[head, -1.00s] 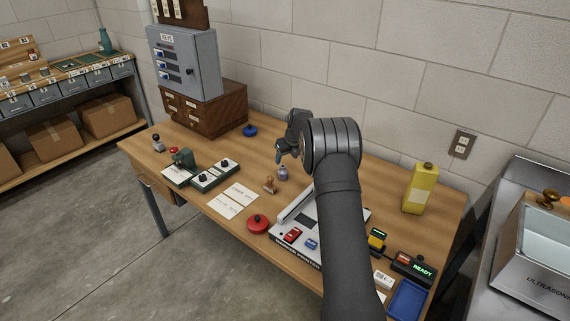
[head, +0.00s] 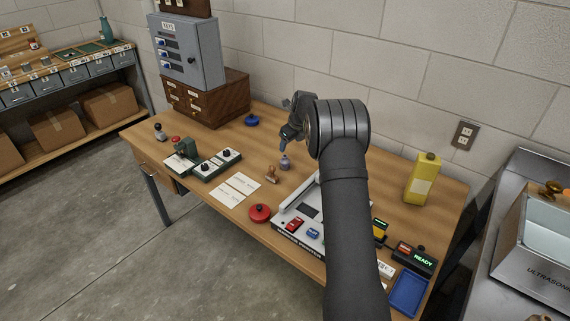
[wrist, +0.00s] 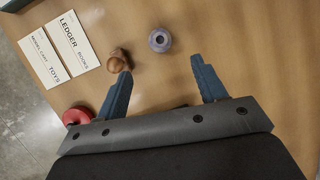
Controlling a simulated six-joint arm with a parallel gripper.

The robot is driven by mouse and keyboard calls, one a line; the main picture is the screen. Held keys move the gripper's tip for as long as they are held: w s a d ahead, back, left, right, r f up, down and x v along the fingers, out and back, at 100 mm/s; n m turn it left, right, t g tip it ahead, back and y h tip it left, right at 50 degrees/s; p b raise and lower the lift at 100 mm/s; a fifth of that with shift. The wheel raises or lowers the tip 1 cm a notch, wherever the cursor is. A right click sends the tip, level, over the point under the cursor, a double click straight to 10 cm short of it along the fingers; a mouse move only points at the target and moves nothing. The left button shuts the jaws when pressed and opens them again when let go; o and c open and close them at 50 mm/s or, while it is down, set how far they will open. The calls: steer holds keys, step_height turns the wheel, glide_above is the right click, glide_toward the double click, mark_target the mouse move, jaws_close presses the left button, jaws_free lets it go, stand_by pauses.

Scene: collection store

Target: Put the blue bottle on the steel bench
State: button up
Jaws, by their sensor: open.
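My gripper (head: 284,146) points down close above the bottle. The blue-grey fingers (wrist: 161,68) are apart with nothing between them. The steel bench (head: 490,235) is at the right edge, beyond the desk's right end, and carries an ultrasonic cleaner (head: 535,265).
A wooden stamp (head: 271,174) stands close left of the bottle. Two paper cards (head: 236,188) and a red round object (head: 259,212) are nearby. A yellow container (head: 423,180), a white device (head: 300,228) and a blue tray (head: 408,292) lie on the desk's right half.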

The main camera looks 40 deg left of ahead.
steer(key=n, duration=3.3)
glide_toward(285, 156)
steer(key=x, duration=0.5)
steer(key=shift+a+f, duration=0.15)
steer(key=shift+x, duration=2.7)
steer(key=shift+c, duration=0.4)
